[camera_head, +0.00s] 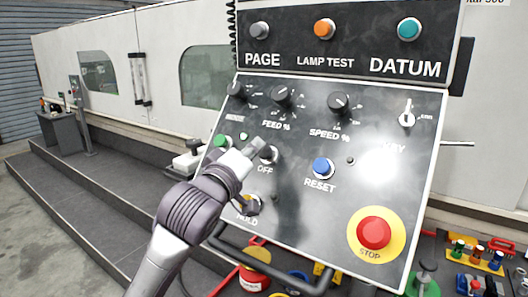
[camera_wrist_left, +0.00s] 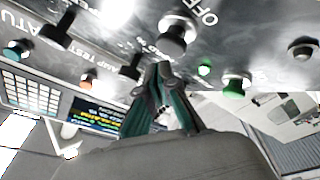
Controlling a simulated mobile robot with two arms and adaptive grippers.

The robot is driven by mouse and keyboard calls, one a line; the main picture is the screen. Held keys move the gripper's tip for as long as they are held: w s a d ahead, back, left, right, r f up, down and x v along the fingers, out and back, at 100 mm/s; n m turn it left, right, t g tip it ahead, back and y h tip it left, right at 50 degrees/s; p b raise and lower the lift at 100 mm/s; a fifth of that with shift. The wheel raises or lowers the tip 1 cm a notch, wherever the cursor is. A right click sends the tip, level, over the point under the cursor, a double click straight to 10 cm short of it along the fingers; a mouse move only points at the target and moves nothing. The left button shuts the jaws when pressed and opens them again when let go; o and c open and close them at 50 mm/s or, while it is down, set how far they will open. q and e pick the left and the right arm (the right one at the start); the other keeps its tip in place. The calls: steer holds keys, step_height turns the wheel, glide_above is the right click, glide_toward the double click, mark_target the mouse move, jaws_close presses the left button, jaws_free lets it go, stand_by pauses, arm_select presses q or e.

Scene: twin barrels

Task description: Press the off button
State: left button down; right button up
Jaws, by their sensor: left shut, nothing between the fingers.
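The off button (camera_head: 269,154) is a grey-black round button on the dark control panel (camera_head: 335,215), just above the printed word OFF. In the left wrist view the off button (camera_wrist_left: 178,32) shows upside down beside its label, just beyond the fingertips. My left gripper (camera_head: 254,146) is shut and empty, with its tips just left of the off button in the head view. Its dark fingers (camera_wrist_left: 160,78) also show in the left wrist view. I cannot tell whether they touch the button. My right gripper is not in view.
A green button (camera_head: 221,141) and a small green light (camera_head: 243,136) sit left of the off button. The blue reset button (camera_head: 322,167) and red stop button (camera_head: 374,232) are to the right. Dials (camera_head: 281,95) sit above. A dark bar (camera_head: 268,265) runs along the panel's lower edge.

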arm_select(q)
steer(key=shift+w+f, duration=0.1)
stand_by(0.7)
steer(key=shift+w+d+f, duration=0.15)
steer(key=shift+w+d, duration=0.05)
steer(key=shift+w+d+f, duration=0.2)
steer(key=shift+w+f, duration=0.1)
steer(key=shift+f, duration=0.1)
stand_by(1.2)
steer(key=shift+r, duration=0.1)
steer(key=shift+s+a+r+p, duration=0.35)
steer(key=shift+s+r+p, duration=0.15)
steer(key=shift+s+p, duration=0.15)
steer(key=shift+w, duration=0.1)
